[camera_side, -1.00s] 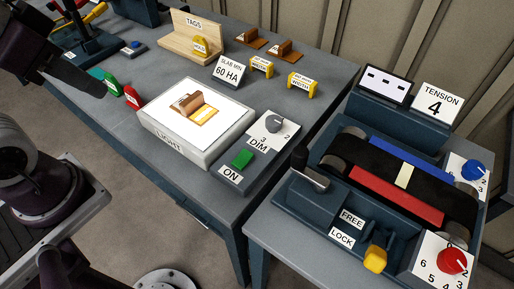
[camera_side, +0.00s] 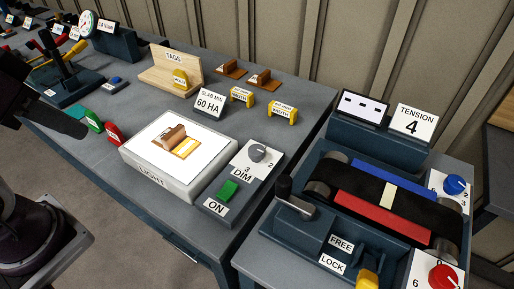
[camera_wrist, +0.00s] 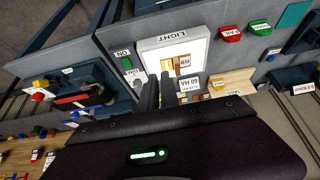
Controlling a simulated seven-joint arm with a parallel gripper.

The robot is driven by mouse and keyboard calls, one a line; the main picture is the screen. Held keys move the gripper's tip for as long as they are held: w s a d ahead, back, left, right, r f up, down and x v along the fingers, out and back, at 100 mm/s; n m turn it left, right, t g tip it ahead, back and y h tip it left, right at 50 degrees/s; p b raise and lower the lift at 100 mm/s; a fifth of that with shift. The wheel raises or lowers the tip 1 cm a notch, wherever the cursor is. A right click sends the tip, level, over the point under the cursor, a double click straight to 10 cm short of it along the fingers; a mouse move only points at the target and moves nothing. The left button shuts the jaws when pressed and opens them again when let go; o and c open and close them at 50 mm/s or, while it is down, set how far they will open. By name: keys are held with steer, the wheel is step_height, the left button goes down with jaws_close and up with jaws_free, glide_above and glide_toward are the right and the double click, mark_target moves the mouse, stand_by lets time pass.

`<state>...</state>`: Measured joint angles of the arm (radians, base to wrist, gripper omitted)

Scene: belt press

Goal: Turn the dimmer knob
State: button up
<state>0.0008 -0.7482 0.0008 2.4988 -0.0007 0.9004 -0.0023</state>
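The dimmer knob (camera_side: 257,153) is a grey round knob on the DIM plate (camera_side: 240,177), with a 2 and a 3 visible beside it. A green ON button (camera_side: 228,190) is on the same unit. The lit white light box (camera_side: 143,180) stands just left of it, with a brown and orange slab piece on top. My gripper (camera_side: 80,130) is at the left of the side view, above the table near the red tag, well away from the knob. In the wrist view its dark fingers (camera_wrist: 159,88) point toward the table; their gap is unclear. They appear empty.
The belt press (camera_side: 385,200) with blue and red knobs stands to the right. A SLAB MIN 60 HA sign (camera_side: 209,103), yellow stands (camera_side: 283,113) and a wooden TAGS rack (camera_side: 170,72) are behind.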

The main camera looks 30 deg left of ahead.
steer(key=o, duration=0.7)
steer(key=w, duration=0.1)
steer(key=w+d+r+n+h, duration=0.1)
steer(key=w, duration=0.1)
steer(key=w+n+g, duration=0.1)
steer(key=shift+w+d+r, duration=0.2)
steer(key=shift+d+r, duration=0.05)
steer(key=shift+r, duration=0.1)
steer(key=o, duration=0.3)
steer(key=w+n, duration=0.1)
steer(key=w+d+n+g, duration=0.1)
steer(key=w, duration=0.1)
steer(key=w+n+h, duration=0.1)
steer(key=w, duration=0.1)
steer(key=shift+w+d+r, duration=0.1)
steer(key=shift+w+d, duration=0.1)
steer(key=shift+d, duration=0.1)
steer(key=shift+o, duration=0.2)
steer(key=n+g+y, duration=0.2)
steer(key=n+g, duration=0.2)
steer(key=n, duration=0.6)
glide_above(257, 150)
step_height(257, 150, down, 17)
steer(key=shift+s+a+r, duration=0.1)
steer(key=shift+a, duration=0.05)
step_height(257, 150, down, 7)
steer(key=shift+r, duration=0.1)
steer(key=shift+f, duration=0.45)
